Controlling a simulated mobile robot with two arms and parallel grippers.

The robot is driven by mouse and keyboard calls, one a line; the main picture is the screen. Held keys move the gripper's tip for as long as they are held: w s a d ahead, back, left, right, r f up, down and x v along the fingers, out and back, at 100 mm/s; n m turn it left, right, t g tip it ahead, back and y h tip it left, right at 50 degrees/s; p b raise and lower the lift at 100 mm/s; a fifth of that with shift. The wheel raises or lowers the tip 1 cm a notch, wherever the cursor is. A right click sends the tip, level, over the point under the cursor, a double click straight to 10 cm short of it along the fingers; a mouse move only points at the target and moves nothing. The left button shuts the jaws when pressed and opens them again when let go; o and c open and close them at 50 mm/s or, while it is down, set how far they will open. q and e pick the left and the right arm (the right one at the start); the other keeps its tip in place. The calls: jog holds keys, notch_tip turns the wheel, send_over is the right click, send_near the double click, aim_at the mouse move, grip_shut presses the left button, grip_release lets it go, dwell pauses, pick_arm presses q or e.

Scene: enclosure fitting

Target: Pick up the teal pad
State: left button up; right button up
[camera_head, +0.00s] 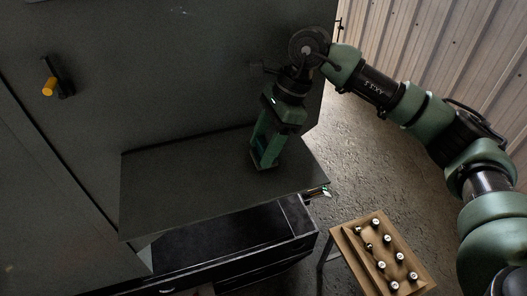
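My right gripper (264,158) comes in from the right and points down over the right part of the grey panel top. Its green fingers are apart, with their tips close to the surface. A small dark teal patch, perhaps the teal pad (262,145), shows between the fingers; most of it is hidden by them. I cannot tell whether the fingers touch it. My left gripper is not in view.
The grey panel top (180,190) is otherwise bare. Below it is an open black drawer (220,240). A wooden stand (410,258) with several pale-topped knobs stands at the lower right. A yellow knob (49,87) sticks out at the upper left. A corrugated wall (430,50) is behind my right arm.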

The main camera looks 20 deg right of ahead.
jog(key=c, duration=0.9)
jog(key=shift+o, duration=0.2)
jog(key=shift+r, duration=0.1)
